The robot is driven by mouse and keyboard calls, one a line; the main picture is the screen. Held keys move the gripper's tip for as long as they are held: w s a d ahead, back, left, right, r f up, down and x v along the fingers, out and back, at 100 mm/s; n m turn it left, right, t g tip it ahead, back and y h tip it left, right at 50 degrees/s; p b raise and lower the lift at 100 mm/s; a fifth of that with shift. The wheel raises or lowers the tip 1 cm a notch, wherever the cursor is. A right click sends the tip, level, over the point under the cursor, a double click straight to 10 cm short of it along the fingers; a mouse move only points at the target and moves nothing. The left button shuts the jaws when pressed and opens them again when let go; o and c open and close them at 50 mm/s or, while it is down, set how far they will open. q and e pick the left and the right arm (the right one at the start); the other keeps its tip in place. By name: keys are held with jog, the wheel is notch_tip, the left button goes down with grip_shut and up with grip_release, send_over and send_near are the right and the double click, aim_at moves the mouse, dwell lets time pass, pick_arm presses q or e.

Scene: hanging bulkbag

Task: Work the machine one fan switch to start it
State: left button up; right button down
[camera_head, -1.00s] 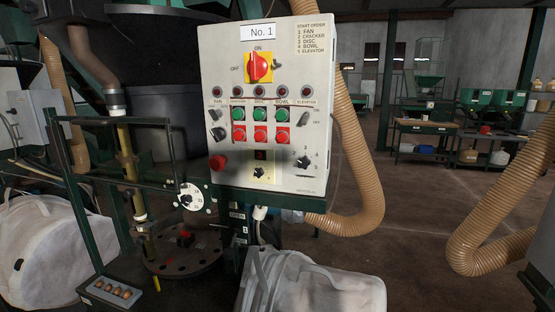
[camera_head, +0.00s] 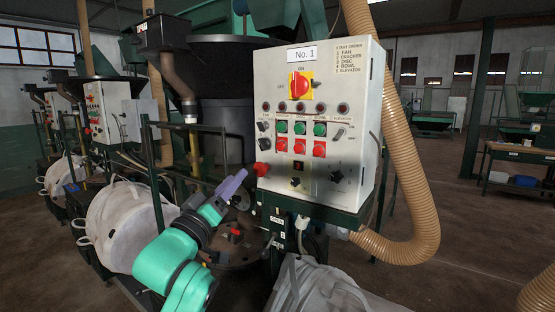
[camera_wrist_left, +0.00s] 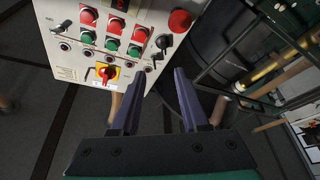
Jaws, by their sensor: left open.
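The No. 1 control panel (camera_head: 315,140) is a pale box with a red-and-yellow main switch (camera_head: 300,85) near its top. The fan column is at its left edge, where a small black fan switch (camera_head: 262,126) sits below a lamp. In the left wrist view the panel appears upside down, with the black fan switch (camera_wrist_left: 163,42) near its right edge beside a red mushroom button. My left gripper (camera_head: 238,180) is left of the panel's lower left corner, apart from it. In the wrist view its purple fingers (camera_wrist_left: 161,72) are spread and empty. The switch's exact setting is too small to tell.
A red mushroom button (camera_head: 262,169) sticks out from the panel's lower left. A ribbed tan hose (camera_head: 410,170) curves along its right side. White bulk bags (camera_head: 125,225) stand at the left and below the panel. Open floor lies to the right.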

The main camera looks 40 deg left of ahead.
pick_arm(q)
jog(key=r, duration=0.1)
jog(key=p, duration=0.3)
send_near(259, 145)
jog(key=p+x, duration=0.1)
jog(key=x, duration=0.1)
jog(key=p+x, duration=0.1)
jog(key=x, duration=0.2)
jog(key=p+x, duration=0.1)
jog(key=x, duration=0.1)
jog(key=shift+w+r, duration=0.25)
jog(key=shift+r, duration=0.15)
jog(key=shift+w+a, duration=0.1)
jog(key=shift+w, duration=0.25)
jog(key=shift+f, duration=0.15)
grip_shut()
pick_arm(e)
notch_tip(259, 145, up, 7)
jog(key=shift+a+f, duration=0.2)
jog(key=shift+a, duration=0.15)
